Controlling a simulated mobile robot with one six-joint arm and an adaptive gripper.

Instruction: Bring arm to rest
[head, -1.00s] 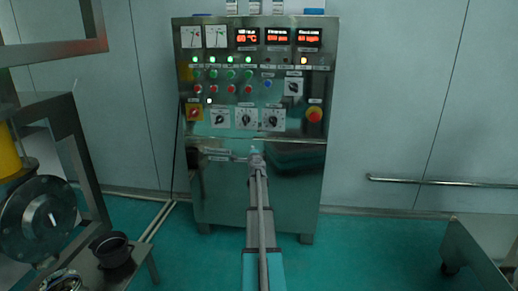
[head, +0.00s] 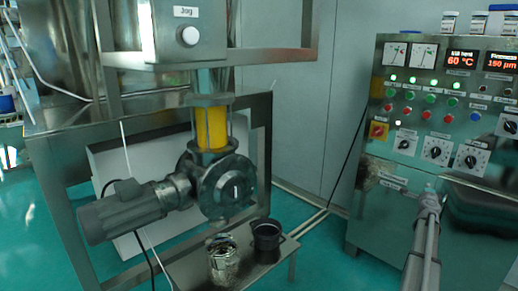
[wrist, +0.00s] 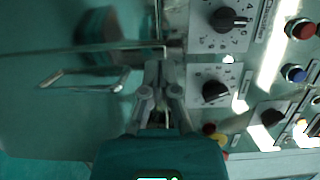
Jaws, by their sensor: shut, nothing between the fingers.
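My arm (head: 423,245) reaches toward the steel control cabinet (head: 372,215) at the right of the head view. My gripper (head: 430,188) is at its end, in front of the cabinet's lower front. In the wrist view my gripper (wrist: 158,68) is shut with its fingertips together and nothing in them. Rotary knobs (wrist: 216,92) on white plates lie just to the right of the fingers. I cannot tell whether the fingertips touch the panel.
A steel machine frame (head: 262,150) with a yellow section (head: 211,128), a round valve (head: 228,188) and a motor (head: 120,212) fills the left. A small steel table (head: 195,270) holds a metal container (head: 222,258) and a black pot (head: 267,238). Green floor is open below.

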